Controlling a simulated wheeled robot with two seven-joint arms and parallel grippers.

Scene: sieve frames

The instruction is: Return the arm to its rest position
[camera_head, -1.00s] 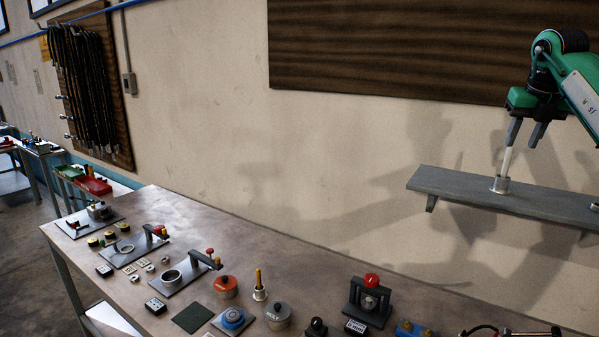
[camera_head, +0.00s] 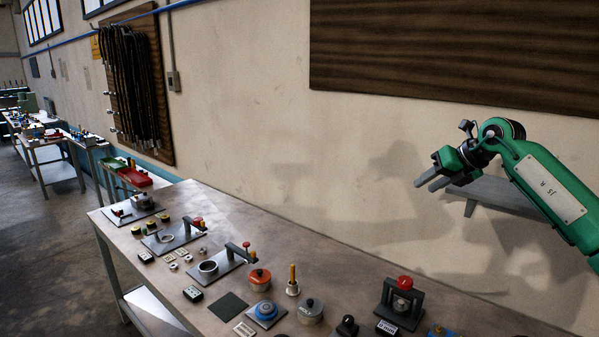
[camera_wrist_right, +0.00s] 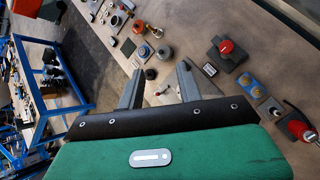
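My right gripper (camera_head: 432,183) is raised in front of the wall shelf (camera_head: 500,196), pointing left in the head view. Its two grey fingers stand apart with nothing between them. In the right wrist view the gripper (camera_wrist_right: 158,82) also shows its fingers spread and empty, with the bench below. My green right arm reaches in from the right and hides much of the shelf. My left gripper is not in view.
The long bench (camera_head: 330,262) carries clamp fixtures, an orange-red round pot (camera_head: 259,280), a blue round part (camera_head: 265,311) and a red-topped press (camera_head: 402,300). A dark wood panel (camera_head: 450,50) hangs above. Hoses (camera_head: 135,85) hang on the left wall.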

